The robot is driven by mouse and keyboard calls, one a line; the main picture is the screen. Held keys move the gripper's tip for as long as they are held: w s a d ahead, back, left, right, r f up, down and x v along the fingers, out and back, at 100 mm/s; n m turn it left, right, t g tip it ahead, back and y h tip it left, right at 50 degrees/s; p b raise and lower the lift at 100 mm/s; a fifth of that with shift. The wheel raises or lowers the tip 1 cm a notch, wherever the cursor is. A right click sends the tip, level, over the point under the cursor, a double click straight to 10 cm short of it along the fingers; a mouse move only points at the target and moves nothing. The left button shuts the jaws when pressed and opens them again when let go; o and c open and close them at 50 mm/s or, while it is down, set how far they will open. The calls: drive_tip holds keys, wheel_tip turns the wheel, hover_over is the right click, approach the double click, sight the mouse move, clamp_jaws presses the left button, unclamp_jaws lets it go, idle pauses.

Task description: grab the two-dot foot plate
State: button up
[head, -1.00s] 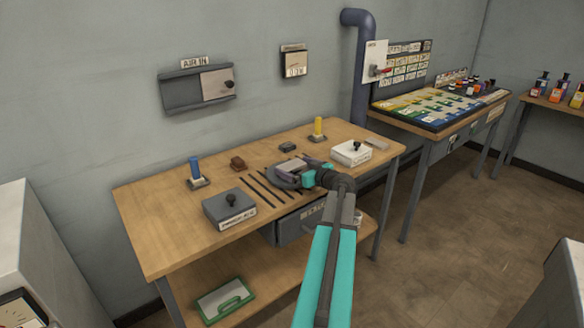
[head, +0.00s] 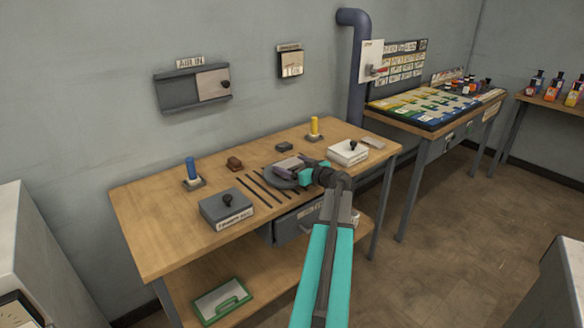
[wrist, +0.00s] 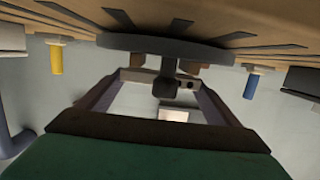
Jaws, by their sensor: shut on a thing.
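In the head view my gripper (head: 294,168) reaches in from the right. I cannot tell whether the plate still touches the disc.
The wooden bench (head: 150,220) has dark slots beside the disc. Around it stand a dark box with a knob (head: 226,207), a white box with a knob (head: 348,152), a blue cylinder (head: 191,168), a yellow cylinder (head: 314,126) and a brown block (head: 234,163).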

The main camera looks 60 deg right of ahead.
sight(293, 166)
drive_tip(key=shift+r, duration=0.8)
drive_tip(key=shift+s+r+b, duration=0.3)
drive_tip(key=shift+r+b, duration=0.05)
drive_tip(key=shift+r, duration=0.35)
drive_tip(key=s+a+r+b, duration=0.1)
drive_tip(key=s+b, duration=0.1)
drive_tip(key=s, duration=1.3)
drive_tip(key=shift+s+r, duration=0.15)
drive_tip(key=shift+r, duration=0.1)
